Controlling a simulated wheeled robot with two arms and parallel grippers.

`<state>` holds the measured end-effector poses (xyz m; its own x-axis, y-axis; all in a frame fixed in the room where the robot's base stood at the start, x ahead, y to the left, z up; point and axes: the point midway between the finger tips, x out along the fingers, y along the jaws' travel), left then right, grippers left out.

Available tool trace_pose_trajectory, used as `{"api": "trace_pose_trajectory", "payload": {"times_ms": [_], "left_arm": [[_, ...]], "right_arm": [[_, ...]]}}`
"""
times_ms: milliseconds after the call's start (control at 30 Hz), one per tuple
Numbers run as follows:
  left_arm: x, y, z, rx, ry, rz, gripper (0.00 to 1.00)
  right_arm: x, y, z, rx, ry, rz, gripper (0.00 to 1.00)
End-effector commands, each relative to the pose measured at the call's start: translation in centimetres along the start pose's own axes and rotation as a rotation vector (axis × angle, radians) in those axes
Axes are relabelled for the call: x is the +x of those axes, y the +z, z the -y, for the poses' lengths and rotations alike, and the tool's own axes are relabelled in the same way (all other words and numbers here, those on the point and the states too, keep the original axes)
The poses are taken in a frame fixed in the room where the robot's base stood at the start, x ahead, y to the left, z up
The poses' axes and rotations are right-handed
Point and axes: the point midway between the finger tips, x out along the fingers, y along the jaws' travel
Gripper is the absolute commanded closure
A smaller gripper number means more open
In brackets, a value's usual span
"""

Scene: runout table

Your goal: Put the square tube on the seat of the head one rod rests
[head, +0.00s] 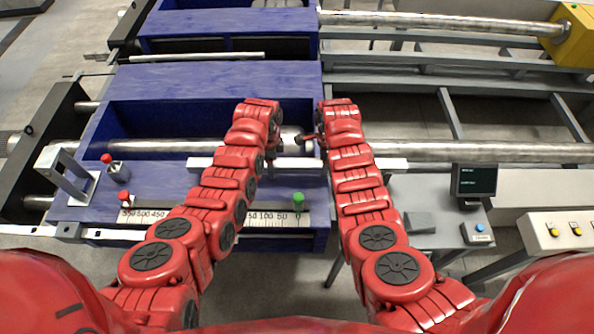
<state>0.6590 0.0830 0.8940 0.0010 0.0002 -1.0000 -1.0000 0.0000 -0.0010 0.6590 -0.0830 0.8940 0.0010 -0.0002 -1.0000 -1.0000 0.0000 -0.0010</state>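A long white bar, which looks like the square tube (295,163), lies left to right across the blue bench's front part and past its right edge. My two forearms cover parts of it. A long round metal rod (450,151) runs just behind it, parallel. My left gripper (272,153) is at the tube's middle, close to or over it; contact is unclear. My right gripper (308,138) is near the round rod, just behind the tube. The fingers of both are small and partly hidden by my wrists. I cannot make out a rod-rest seat clearly.
The blue bench (220,80) has a sunken trough. A numbered scale (265,218) and a green knob (298,198) are at its front edge. A red-topped post (107,160) and grey bracket (68,172) stand left. A small screen (474,180) and control box (560,230) stand right.

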Motion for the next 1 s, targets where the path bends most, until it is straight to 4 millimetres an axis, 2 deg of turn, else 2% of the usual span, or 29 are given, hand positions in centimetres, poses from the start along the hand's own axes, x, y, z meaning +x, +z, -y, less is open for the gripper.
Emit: {"api": "trace_pose_trajectory", "payload": {"times_ms": [333,467,667,900,1000], "left_arm": [[-0.1,0.0,0.0,0.000,0.001,0.000,0.20],[-0.8,-0.1,0.1,0.000,-0.002,-0.001,0.20],[-3.5,0.0,0.1,-0.002,-0.007,-0.002,0.20],[-9.6,0.0,0.1,-0.002,-0.004,-0.002,0.20],[-10.2,0.0,0.0,-0.002,0.003,-0.005,0.20]], "right_arm": [[0.0,0.0,0.0,0.000,0.001,0.000,0.20],[0.0,0.0,0.0,0.000,0.001,0.000,0.20],[0.0,0.0,-0.1,0.000,0.001,0.000,0.20],[0.0,0.0,0.0,0.000,0.001,0.000,0.20],[0.0,0.0,-0.1,0.000,0.001,0.000,0.20]]}}
